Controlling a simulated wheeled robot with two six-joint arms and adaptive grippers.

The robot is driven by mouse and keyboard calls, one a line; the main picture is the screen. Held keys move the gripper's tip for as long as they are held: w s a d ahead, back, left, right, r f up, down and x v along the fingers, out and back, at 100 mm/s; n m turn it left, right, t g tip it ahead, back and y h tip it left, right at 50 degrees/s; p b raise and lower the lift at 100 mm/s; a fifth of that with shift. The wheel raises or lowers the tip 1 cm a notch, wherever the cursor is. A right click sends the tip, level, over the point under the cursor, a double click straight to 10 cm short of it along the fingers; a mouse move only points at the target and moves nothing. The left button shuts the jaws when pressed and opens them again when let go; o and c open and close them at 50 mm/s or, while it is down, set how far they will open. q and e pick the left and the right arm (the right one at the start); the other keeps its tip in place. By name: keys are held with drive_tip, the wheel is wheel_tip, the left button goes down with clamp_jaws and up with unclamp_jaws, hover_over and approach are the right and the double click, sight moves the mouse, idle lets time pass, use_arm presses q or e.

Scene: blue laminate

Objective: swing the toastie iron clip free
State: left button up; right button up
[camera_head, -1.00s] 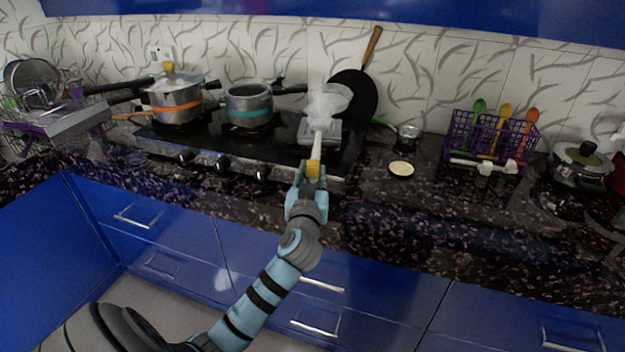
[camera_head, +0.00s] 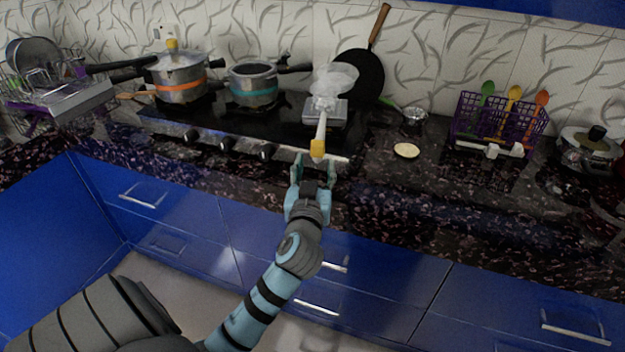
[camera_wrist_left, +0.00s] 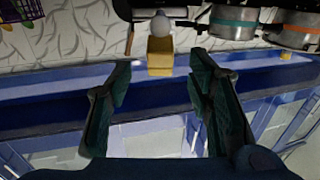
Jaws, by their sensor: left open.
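The toastie iron (camera_head: 340,112) sits on the right part of the hob, with its pale handle (camera_head: 321,130) pointing toward me. A yellow piece (camera_head: 317,148), apparently the clip, is at the handle's near end. It also shows in the left wrist view (camera_wrist_left: 160,56), just beyond and between my fingertips. I cannot tell whether it is latched. A pale hazy shape (camera_head: 335,78) hides part of the iron. My left gripper (camera_head: 315,165) is open and empty, just short of the yellow piece with a small gap. My right gripper is out of view.
Two pots, one with an orange band (camera_head: 182,87) and one with a turquoise band (camera_head: 253,92), stand left on the hob (camera_head: 215,117). A dark pan (camera_head: 358,75) leans on the wall. A purple utensil basket (camera_head: 500,122) and a round pale item (camera_head: 406,150) are to the right.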

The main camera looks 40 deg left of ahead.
use_arm(q)
drive_tip(key=v, duration=0.6)
drive_tip(key=shift+s, duration=0.25)
